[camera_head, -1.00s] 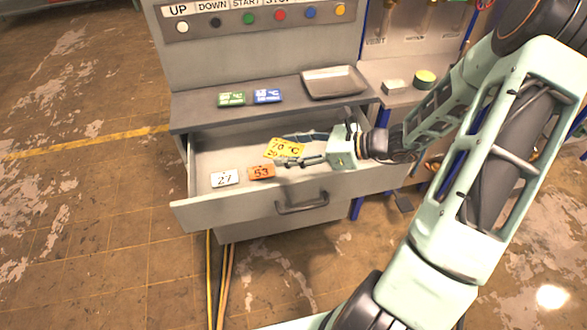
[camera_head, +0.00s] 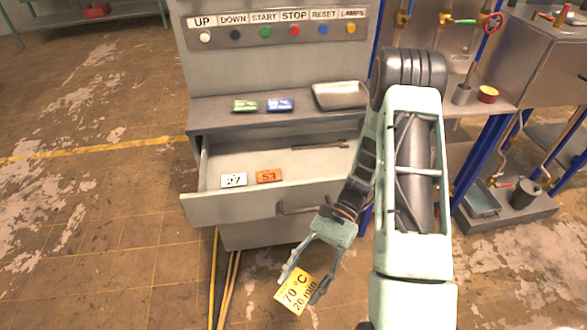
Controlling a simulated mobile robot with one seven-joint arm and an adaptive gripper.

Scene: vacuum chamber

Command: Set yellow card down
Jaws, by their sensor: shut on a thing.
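The yellow card (camera_head: 296,290) reads "70 °C 20 min" and is tilted, its printed face toward the camera. My gripper (camera_head: 303,284) is shut on it, with one finger at each side of the card. Gripper and card are in front of the open drawer (camera_head: 232,207), below its handle in the picture, with the tiled floor behind them. The whole card face shows apart from its edges at the fingers.
A white card "27" (camera_head: 233,180) and an orange card "53" (camera_head: 269,176) lie in the drawer. Green (camera_head: 245,106) and blue (camera_head: 280,105) cards and a metal tray (camera_head: 340,95) are on the ledge above. The drawer's middle has bare room.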

